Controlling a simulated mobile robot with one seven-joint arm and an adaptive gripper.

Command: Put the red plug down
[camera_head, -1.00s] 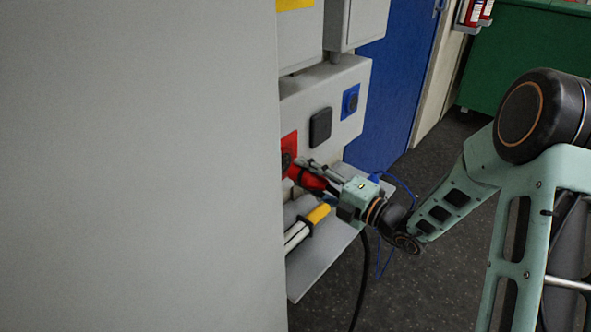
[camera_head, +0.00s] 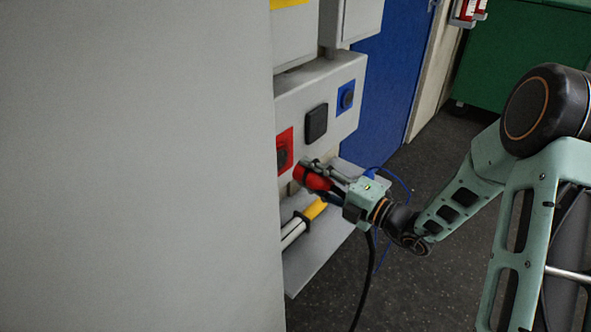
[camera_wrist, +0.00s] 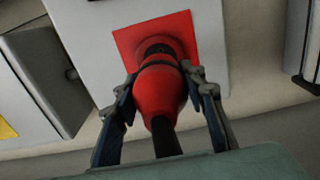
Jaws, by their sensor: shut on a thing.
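The red plug (camera_head: 313,178) is in my gripper (camera_head: 319,175), held above the shelf in front of the grey panel. In the wrist view the plug (camera_wrist: 160,92) sits between both fingers of my gripper (camera_wrist: 158,85), with its dark cable running back toward me. The red socket (camera_head: 284,150) is on the panel at left. In the head view the plug stands apart from it; in the wrist view the socket plate (camera_wrist: 182,33) shows right behind the plug. The plug's front end is hidden in the wrist view.
A grey shelf (camera_head: 318,257) lies below the panel, with a yellow and white cylindrical item (camera_head: 295,228) on it. A blue socket (camera_head: 346,97) and a black square cover (camera_head: 316,123) are on the panel. A large pale wall (camera_head: 140,170) blocks the left side.

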